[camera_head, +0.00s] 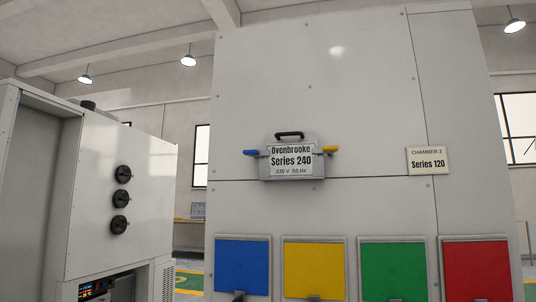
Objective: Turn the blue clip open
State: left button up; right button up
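The blue clip (251,153) sticks out from the left side of a small grey box (292,173) on the front of the large white chamber. It lies close to level, at the box's upper left. A yellow clip (331,149) sticks out from the box's right side. The box has a black handle (289,134) on top and a label (291,159) reading "Ovenbrooke Series 240". I cannot make out whether the blue clip is latched.
Blue (242,265), yellow (314,268), green (394,269) and red (476,268) panels line the chamber's lower front. A "Series 120" plate (428,161) is at right. A white cabinet (110,190) with black knobs stands at left. The space directly before the box looks clear.

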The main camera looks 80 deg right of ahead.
aim_at(250, 153)
jog(key=z, duration=2.5)
